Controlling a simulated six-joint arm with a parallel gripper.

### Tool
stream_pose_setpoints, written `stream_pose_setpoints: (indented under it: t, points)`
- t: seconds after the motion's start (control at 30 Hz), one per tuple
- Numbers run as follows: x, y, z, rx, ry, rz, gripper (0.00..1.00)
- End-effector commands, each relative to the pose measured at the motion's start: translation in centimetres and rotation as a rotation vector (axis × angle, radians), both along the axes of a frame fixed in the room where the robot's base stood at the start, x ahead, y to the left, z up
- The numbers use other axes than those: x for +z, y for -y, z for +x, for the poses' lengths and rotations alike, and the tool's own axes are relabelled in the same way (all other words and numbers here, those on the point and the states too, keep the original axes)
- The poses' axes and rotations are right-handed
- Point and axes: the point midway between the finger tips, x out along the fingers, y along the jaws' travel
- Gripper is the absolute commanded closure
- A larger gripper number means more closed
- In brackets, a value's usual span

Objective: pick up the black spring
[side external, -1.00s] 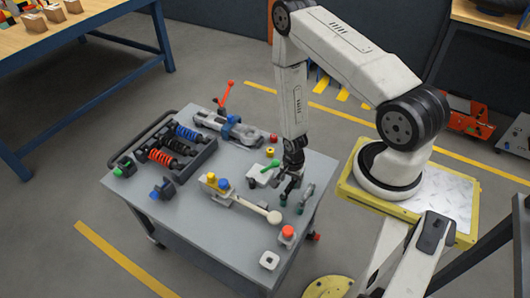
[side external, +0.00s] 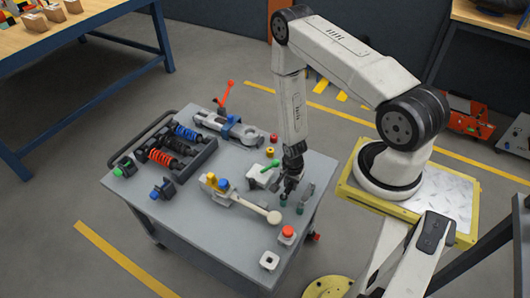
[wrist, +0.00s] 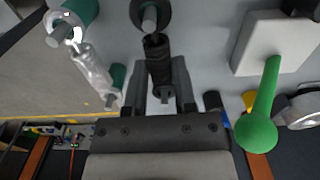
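A white block with a green-knobbed lever (wrist: 258,125) stands close on the right in the wrist view. A tray (side external: 190,167) of coloured springs, a clamp with a cream handle (side external: 250,207) and a red button (side external: 287,232) share the cart (side external: 220,240).

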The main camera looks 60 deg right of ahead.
Motion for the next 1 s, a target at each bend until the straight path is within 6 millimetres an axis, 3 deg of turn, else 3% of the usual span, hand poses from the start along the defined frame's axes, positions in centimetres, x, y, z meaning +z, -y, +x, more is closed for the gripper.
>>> stream_pose_setpoints:
  t: [0.03, 0.1, 1.0]
  points:
    - [0.01, 0.0, 0.0, 0.0, 0.0, 0.0, 0.85]
    - [0.01, 0.0, 0.0, 0.0, 0.0, 0.0, 1.0]
    - [0.0, 0.01, 0.02, 0.0, 0.001, 0.0, 1.0]
